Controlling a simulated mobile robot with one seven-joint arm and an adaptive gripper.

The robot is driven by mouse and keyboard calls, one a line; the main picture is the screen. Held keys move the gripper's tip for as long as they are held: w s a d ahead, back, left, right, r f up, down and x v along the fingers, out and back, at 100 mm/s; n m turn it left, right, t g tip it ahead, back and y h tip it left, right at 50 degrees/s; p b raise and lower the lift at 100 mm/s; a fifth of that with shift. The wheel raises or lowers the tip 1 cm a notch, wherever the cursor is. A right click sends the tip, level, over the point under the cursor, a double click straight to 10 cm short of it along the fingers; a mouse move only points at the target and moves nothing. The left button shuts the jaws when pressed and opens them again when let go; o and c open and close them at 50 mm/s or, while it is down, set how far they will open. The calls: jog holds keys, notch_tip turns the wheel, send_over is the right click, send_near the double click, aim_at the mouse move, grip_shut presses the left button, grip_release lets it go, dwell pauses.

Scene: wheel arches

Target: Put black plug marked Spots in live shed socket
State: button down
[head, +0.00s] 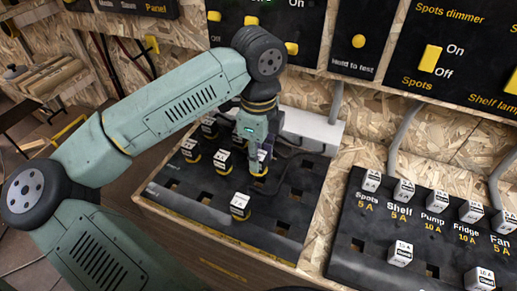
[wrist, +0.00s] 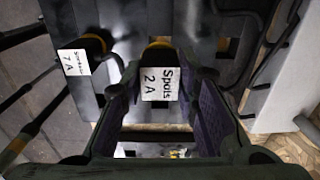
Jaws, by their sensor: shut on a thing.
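My gripper (head: 259,163) is low over the left black socket board (head: 165,201). It is shut on the black plug marked Spots (head: 258,170). In the wrist view the plug's white label (wrist: 162,83) reads "Spots 2 A", and it sits between the purple-padded fingers of my gripper (wrist: 165,110). A yellow ring shows at the plug's far end, close to the board; I cannot tell whether it is seated in a hole or just above. Several square holes on the board are empty. I cannot make out which one is the live shed socket.
Another plug (head: 240,206) stands nearer the front, and several more stand to the left, including one (head: 191,151). A neighbouring plug's label (wrist: 74,62) shows in the wrist view. A grey-white box (head: 310,133) lies behind. The right board (head: 345,265) carries labelled fuses.

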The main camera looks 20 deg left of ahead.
jog(key=shift+f+b, duration=0.4)
jog(key=shift+f, duration=0.2)
jog(key=shift+f+b, duration=1.55)
jog(key=shift+b, duration=1.1)
dwell(0.6)
jog(key=c, duration=1.2)
grip_release()
jog(key=shift+o, duration=0.2)
jog(key=o, duration=0.5)
jog(key=shift+c, duration=0.2)
